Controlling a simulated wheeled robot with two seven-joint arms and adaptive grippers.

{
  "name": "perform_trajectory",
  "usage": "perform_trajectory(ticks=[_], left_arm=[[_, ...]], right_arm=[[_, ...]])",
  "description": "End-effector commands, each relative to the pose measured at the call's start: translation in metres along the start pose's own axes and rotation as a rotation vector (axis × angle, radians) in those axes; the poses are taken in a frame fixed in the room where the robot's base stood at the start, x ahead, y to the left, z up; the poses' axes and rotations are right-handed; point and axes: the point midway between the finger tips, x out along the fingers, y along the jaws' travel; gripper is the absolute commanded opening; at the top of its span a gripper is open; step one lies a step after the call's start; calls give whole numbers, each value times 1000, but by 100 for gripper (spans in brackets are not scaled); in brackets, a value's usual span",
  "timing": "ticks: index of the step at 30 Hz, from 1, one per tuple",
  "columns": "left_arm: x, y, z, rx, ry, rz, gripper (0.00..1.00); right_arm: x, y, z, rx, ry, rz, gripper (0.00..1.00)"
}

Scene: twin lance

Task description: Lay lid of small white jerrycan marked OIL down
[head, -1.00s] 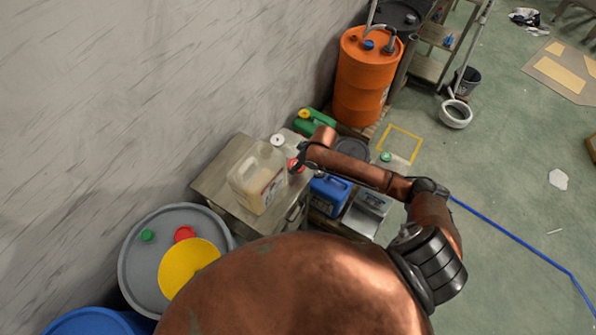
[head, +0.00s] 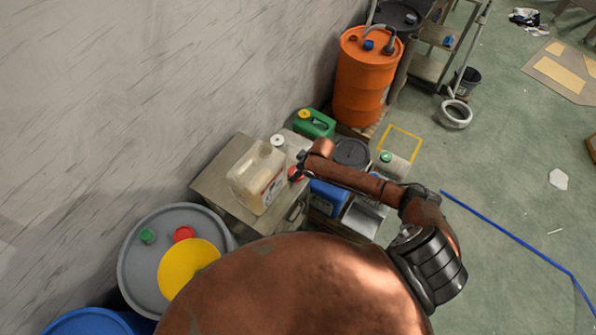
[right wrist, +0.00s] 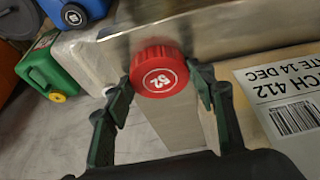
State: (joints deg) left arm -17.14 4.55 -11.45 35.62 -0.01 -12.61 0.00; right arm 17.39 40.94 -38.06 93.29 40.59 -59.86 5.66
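A red lid (right wrist: 160,72) with a white mark on top sits between the fingertips of my right gripper (right wrist: 163,85), which looks shut on it. In the head view the lid (head: 295,173) shows at the gripper, beside the right side of a whitish jerrycan (head: 245,185). That jerrycan stands on a metal table and has a label on its side. A smaller white jerrycan (head: 294,143) with a white cap stands behind it. I cannot read OIL on either. My left gripper is not in view.
The metal table (head: 215,182) has bare top left of the jerrycan. A blue jerrycan (head: 328,196) and a green one (head: 314,124) stand close by. A grey drum (head: 140,265) with a yellow disc is at front left, an orange drum (head: 360,85) at the back.

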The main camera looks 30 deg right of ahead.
Motion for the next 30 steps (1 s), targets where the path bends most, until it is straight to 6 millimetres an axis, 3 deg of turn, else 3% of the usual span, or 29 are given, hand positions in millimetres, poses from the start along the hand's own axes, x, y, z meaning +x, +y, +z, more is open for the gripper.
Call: perform_trajectory(ticks=[9,13,24,30], left_arm=[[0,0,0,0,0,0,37],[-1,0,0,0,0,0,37],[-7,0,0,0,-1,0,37],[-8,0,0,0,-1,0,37]], right_arm=[[-1,0,0,0,0,0,56],[-10,1,-1,-1,1,1,56],[-84,1,-2,-1,2,2,56],[-112,0,-1,0,0,1,56]])
